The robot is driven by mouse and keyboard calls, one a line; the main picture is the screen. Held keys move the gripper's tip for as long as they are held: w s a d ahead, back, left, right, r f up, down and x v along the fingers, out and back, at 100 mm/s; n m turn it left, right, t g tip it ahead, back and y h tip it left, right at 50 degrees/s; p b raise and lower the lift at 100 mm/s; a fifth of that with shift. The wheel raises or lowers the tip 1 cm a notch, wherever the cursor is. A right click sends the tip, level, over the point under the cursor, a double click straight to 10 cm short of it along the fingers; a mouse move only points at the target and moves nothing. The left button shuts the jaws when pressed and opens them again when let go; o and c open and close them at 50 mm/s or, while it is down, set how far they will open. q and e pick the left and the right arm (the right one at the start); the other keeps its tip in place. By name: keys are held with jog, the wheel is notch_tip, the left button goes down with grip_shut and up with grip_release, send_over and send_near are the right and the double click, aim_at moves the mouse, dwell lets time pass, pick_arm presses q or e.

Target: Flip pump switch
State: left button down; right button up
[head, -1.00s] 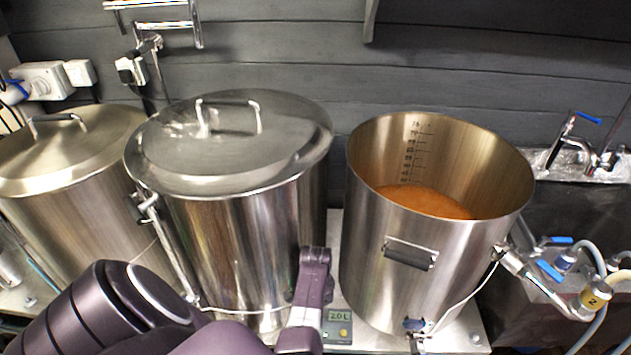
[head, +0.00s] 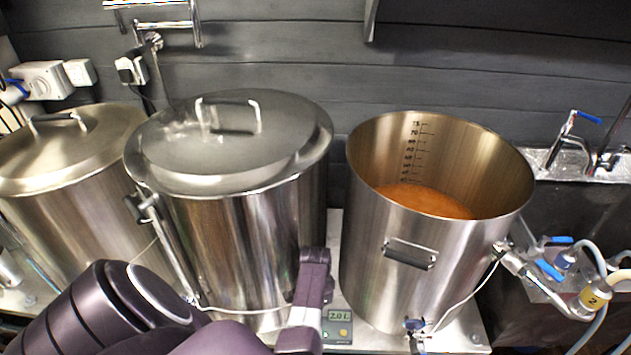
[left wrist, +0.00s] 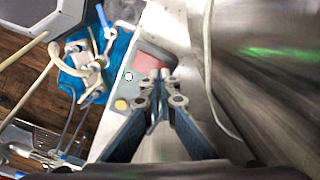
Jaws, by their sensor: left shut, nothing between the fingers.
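In the left wrist view, the box (left wrist: 128,88) shows a yellow button, a small white round button and a reddish panel (left wrist: 150,62), perhaps the pump switch. My left gripper (left wrist: 158,76) is shut and empty, its tips over the reddish panel's edge. I cannot tell whether they touch it. In the head view my arm hides the gripper and part of the box. My right gripper is out of view.
The open pot (head: 430,265) holds orange-brown liquid. A lidded pot (head: 235,235) stands close left of the box, another lidded pot (head: 75,215) further left. A thin cable (left wrist: 208,70) runs beside the gripper. Hoses and blue-handled valves (head: 548,268) are at right.

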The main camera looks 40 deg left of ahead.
pick_arm(q)
jog(key=shift+f+b, duration=0.65)
jog(key=shift+f, duration=0.45)
notch_tip(320, 180, up, 6)
jog(key=p, duration=0.7)
jog(key=shift+r, duration=0.2)
jog(key=shift+f, duration=0.1)
